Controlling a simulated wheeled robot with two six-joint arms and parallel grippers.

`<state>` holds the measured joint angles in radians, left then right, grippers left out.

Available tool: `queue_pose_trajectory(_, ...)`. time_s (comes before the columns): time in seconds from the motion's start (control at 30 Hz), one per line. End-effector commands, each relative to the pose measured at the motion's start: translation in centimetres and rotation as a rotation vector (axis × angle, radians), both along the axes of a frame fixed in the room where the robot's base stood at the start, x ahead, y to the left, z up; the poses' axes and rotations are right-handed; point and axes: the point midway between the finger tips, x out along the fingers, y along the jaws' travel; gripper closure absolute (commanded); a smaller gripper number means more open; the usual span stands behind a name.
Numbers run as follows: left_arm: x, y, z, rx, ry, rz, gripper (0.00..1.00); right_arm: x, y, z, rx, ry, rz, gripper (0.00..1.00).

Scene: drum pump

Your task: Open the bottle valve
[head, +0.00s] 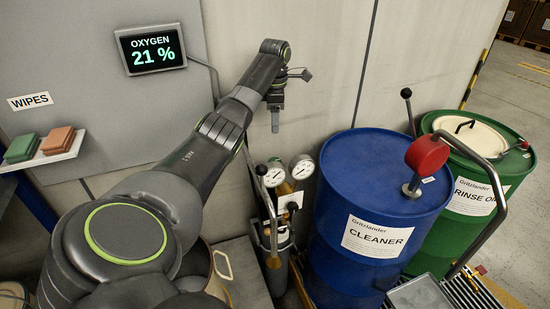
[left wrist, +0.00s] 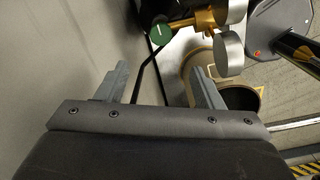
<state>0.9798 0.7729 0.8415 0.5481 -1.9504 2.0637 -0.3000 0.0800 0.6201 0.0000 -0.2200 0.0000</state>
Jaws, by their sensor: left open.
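A gas bottle (head: 281,241) with a brass regulator stands by the wall, left of the blue drum. Two round gauges (head: 274,178) sit at its top; in the left wrist view the gauges (left wrist: 229,54) show edge-on. A round knob with a green face (left wrist: 160,34), which looks like the bottle valve, shows beyond my fingers in the left wrist view. My left gripper (head: 275,122) points down above the gauges, apart from them. In the left wrist view its two fingers (left wrist: 162,82) are spread with nothing between them. My right gripper is not in view.
A blue cleaner drum (head: 340,205) with a red-headed pump (head: 427,155) stands right of the bottle, and a green rinse oil drum (head: 480,160) beyond it. The wall (head: 310,60) is close behind my left gripper. An oxygen display (head: 151,49) hangs at upper left.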

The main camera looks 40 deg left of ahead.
Motion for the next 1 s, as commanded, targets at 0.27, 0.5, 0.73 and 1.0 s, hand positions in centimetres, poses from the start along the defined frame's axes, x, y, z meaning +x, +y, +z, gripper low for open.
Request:
queue_pose_trajectory(0.27,-0.2,0.0,-5.8,-0.002,0.006,0.002,0.39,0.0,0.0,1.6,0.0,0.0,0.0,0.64)
queue_pose_trajectory(0.5,-0.1,-0.1,-11.1,-0.003,0.004,0.002,0.39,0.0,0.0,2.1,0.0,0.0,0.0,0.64)
queue_pose_trajectory(0.73,-0.1,0.0,-14.5,-0.001,0.001,0.002,0.39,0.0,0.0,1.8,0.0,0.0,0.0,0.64)
queue_pose_trajectory(1.0,-0.1,0.0,-15.5,0.001,-0.001,0.0,0.39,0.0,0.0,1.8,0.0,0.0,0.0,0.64)
